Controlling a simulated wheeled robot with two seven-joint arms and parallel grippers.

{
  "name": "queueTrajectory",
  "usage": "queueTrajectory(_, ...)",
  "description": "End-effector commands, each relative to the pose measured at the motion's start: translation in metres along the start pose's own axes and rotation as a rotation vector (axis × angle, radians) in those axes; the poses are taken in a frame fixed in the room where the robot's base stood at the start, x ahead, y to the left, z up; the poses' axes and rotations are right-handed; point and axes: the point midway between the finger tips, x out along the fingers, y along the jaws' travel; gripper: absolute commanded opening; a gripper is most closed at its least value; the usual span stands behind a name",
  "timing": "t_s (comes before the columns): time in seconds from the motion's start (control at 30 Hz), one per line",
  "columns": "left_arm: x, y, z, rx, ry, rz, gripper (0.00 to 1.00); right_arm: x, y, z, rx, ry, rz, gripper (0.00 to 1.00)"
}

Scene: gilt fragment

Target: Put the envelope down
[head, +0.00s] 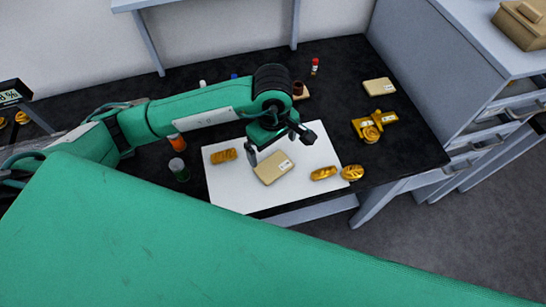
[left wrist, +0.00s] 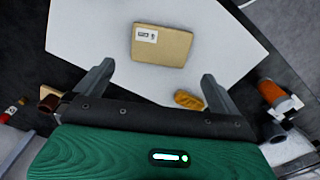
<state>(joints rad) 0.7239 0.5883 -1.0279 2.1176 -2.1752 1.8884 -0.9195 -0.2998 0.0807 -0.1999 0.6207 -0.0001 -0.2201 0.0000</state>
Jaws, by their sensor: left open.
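A tan envelope (head: 275,169) with a white label lies flat on a white sheet (head: 232,190) on the black tabletop. The envelope also shows in the left wrist view (left wrist: 165,48), ahead of the fingertips. My left gripper (head: 280,145) is open and empty, just above and behind the envelope in the head view. Its two fingers stand wide apart in the left wrist view (left wrist: 155,85), with nothing between them. Whether a fingertip touches the envelope's edge cannot be told. My right gripper is not in view.
Gilt pieces lie on the sheet at left (head: 224,156) and right (head: 324,173). A second tan packet (head: 379,86) and a gilt object (head: 368,130) sit at right.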

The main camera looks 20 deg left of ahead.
Motion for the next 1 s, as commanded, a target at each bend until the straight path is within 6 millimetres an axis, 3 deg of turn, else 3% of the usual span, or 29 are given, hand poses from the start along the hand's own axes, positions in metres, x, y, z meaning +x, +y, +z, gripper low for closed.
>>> queueTrajectory(0.3, -0.036, 0.0, 0.0, 0.0, 0.001, 0.001, 1.0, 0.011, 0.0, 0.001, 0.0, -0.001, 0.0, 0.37)
queueTrajectory(1.0, -0.039, 0.0, 0.0, 0.0, 0.0, -0.001, 1.0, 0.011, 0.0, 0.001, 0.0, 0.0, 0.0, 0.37)
